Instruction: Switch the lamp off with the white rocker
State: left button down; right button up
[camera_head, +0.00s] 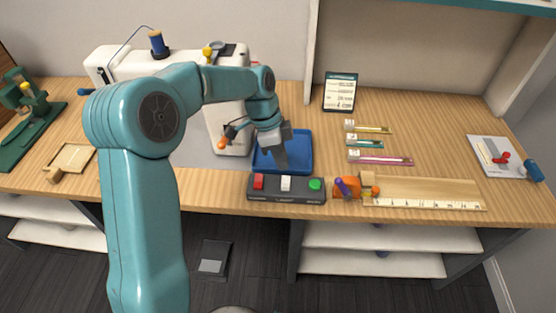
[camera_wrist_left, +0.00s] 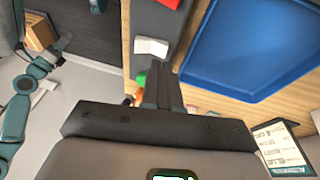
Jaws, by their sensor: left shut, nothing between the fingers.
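The dark control box (camera_head: 272,196) sits at the front edge of the bench, with a red switch (camera_head: 258,181), the white rocker (camera_head: 286,184) in the middle and a green button (camera_head: 315,184). My left gripper (camera_head: 281,164) points down just behind and above the white rocker, over the front of the blue tray. It is shut and empty. In the left wrist view the white rocker (camera_wrist_left: 152,47) lies just beyond the shut fingertips (camera_wrist_left: 166,68), apart from them in the picture; contact cannot be told. The lamp is not clearly identifiable. My right gripper does not show.
The blue tray (camera_head: 304,167) lies behind the control box. An orange block with a purple piece and a ruler board (camera_head: 430,203) lie to the right. The white sewing machine (camera_head: 120,60) stands at the back left. Free wood lies at the right (camera_head: 440,125).

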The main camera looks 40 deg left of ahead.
pick_arm(q)
jog(key=w+p+v, duration=0.1)
jog(key=v, duration=0.9)
jog(key=shift+a+r, duration=0.25)
jog(key=shift+a, duration=0.05)
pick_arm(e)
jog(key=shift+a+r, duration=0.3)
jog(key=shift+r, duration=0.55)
